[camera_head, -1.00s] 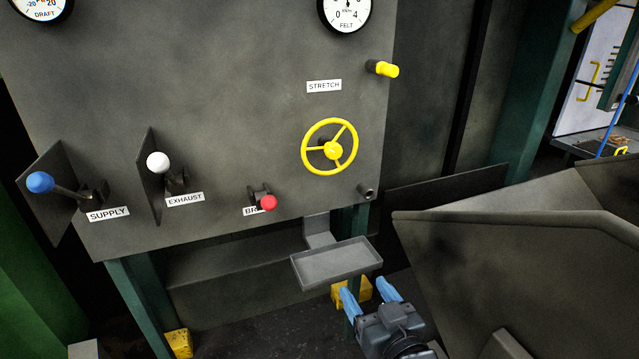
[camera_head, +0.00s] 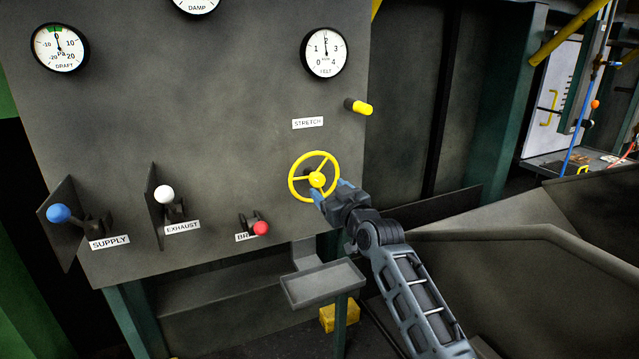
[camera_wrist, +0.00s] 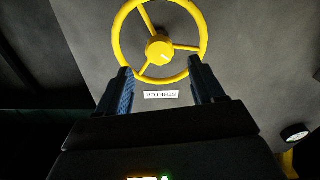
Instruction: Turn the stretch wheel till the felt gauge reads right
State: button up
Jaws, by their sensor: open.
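The yellow stretch wheel (camera_head: 317,180) has three spokes and is mounted on the grey panel under the STRETCH label (camera_head: 308,123). The felt gauge (camera_head: 325,52) is a white dial above it; its needle points up, near the 2. My gripper (camera_head: 330,195) is at the wheel's lower right in the head view, and the fingertips are partly hidden there. In the wrist view my gripper (camera_wrist: 160,70) has its fingers spread, overlapping the near part of the wheel (camera_wrist: 159,50) in the picture. I cannot tell whether they touch the rim.
Left of the wheel are a red-knobbed lever (camera_head: 261,228), a white-knobbed lever (camera_head: 164,194) and a blue-knobbed lever (camera_head: 59,213). A yellow peg (camera_head: 360,107) sticks out at upper right. A grey tray (camera_head: 323,284) juts out below the wheel.

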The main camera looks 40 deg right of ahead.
aim_at(319, 182)
jog(key=shift+p+x, duration=0.35)
jog(key=shift+x, duration=2.25)
grip_shut()
